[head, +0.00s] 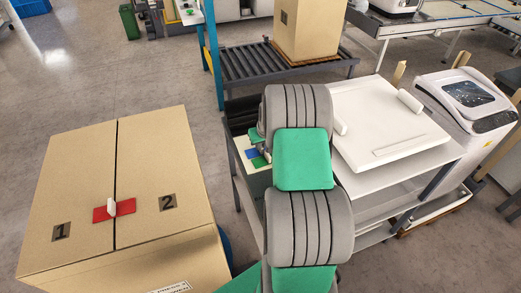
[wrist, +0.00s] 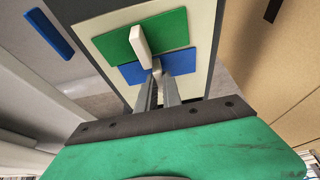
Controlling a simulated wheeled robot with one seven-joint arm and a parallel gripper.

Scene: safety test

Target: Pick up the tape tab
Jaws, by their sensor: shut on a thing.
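A second white tab (wrist: 138,41) stands on the green patch, just beyond the fingertips. In the head view a third white tab (head: 112,207) stands on red tape (head: 99,214) across the seam of a large carton. My arm hides most of the gripper there.
The large carton (head: 70,170), marked 1 and 2, stands at left. A white lidded case (head: 385,115) on a cart is close at my arm's right. A roller conveyor (head: 270,62) with a carton (head: 307,25) lies behind. Open floor is at upper left.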

